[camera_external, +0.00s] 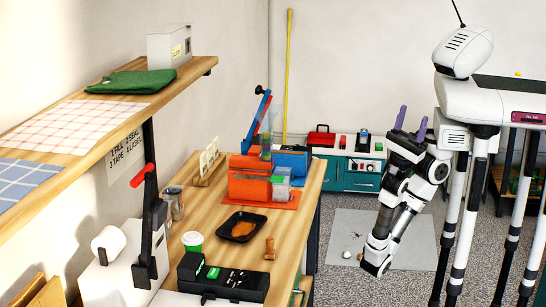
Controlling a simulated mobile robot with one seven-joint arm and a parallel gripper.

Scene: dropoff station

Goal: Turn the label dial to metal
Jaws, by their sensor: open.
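My gripper (412,117), with two purple fingers, points upward at the right, well away from the table. Its fingers are apart with nothing between them.
A white press with a red-tipped lever (139,176) stands at left. Open floor (335,283) lies right of the table.

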